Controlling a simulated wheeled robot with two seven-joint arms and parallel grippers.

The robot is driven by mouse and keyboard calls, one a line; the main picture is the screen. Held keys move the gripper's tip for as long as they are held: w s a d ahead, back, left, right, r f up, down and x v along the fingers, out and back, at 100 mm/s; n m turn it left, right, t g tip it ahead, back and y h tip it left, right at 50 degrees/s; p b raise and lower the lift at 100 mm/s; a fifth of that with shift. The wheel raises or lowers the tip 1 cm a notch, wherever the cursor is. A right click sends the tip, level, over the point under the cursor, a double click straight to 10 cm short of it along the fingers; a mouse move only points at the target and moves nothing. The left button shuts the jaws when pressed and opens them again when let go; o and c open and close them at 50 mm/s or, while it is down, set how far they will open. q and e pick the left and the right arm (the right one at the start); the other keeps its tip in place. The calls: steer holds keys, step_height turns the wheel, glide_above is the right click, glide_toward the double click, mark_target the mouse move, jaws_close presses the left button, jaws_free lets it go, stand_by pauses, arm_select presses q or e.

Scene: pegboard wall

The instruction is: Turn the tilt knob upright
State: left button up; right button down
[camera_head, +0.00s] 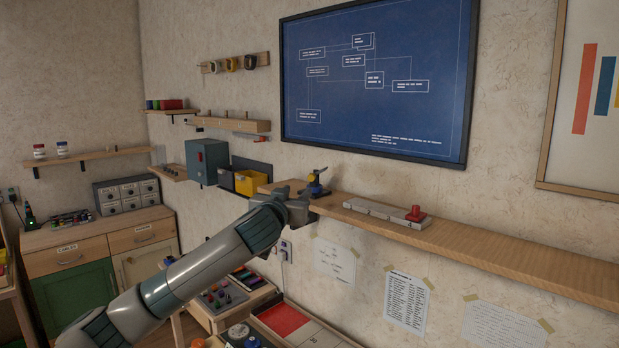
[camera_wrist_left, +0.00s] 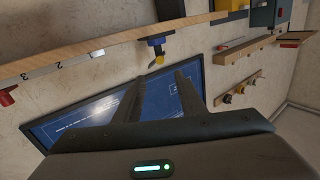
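A small device with a blue base, a yellow part and a dark tilted top (camera_head: 317,184) stands on the long wooden wall shelf (camera_head: 480,246); it looks like the tilt knob. In the left wrist view, which is upside down, the same device (camera_wrist_left: 156,46) hangs below the shelf board, beyond the fingers. My left gripper (camera_head: 300,203) is at the shelf's left end, near the device in the head view. In the left wrist view its two fingers (camera_wrist_left: 158,80) are spread apart with nothing between them. My right gripper is not in view.
A grey numbered strip (camera_head: 375,209) with a red knob (camera_head: 415,214) lies further right on the shelf. A yellow bin (camera_head: 250,183) and a teal box (camera_head: 206,161) are on the wall to the left. A framed blueprint (camera_head: 375,80) hangs above the shelf.

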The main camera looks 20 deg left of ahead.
mark_target(311, 179)
arm_select(q)
steer(key=w+p, duration=0.1)
steer(key=w, duration=0.2)
steer(key=w+a+p, duration=0.1)
steer(key=w+p, duration=0.1)
steer(key=w, duration=0.2)
steer(key=w+a+p, duration=0.1)
steer(key=w+p, duration=0.1)
steer(key=w, duration=0.2)
steer(key=shift+w+r, duration=0.15)
steer(key=shift+r, duration=0.05)
steer(key=shift+w+a+f+p, duration=0.1)
steer(key=shift+w+p, duration=0.3)
steer(key=shift+w, duration=0.25)
steer(key=shift+w+a+f+p, duration=0.1)
steer(key=shift+w+p, duration=0.25)
steer(key=shift+w, duration=0.3)
jaws_close()
